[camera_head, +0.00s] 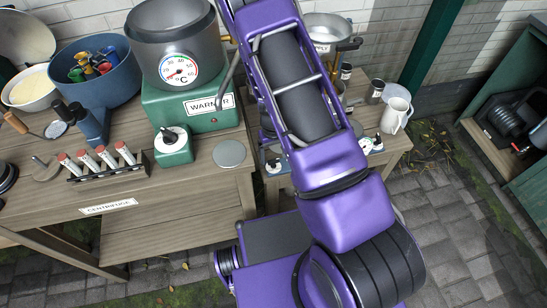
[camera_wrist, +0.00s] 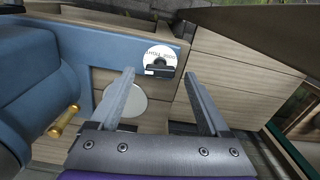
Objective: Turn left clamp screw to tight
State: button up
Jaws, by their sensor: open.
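In the wrist view, a round white dial (camera_wrist: 163,52) with dark lettering sits on a blue bar. A black knob (camera_wrist: 157,67) stands at its lower edge; it looks like a clamp screw, but I cannot tell whether it is the left one. The lettering is too small to read surely. My gripper (camera_wrist: 159,73) is open and empty, with one finger left and one right of the knob, apart from it.
A blue body with a brass handle (camera_wrist: 64,121) lies left of my gripper in the wrist view. A pale disc (camera_wrist: 126,104) is below the dial. In the head view, a warmer (camera_head: 192,110), a tube rack (camera_head: 103,166) and a white jug (camera_head: 396,114) stand on wooden tables.

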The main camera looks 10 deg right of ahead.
jog(key=shift+f, duration=0.7)
grip_shut()
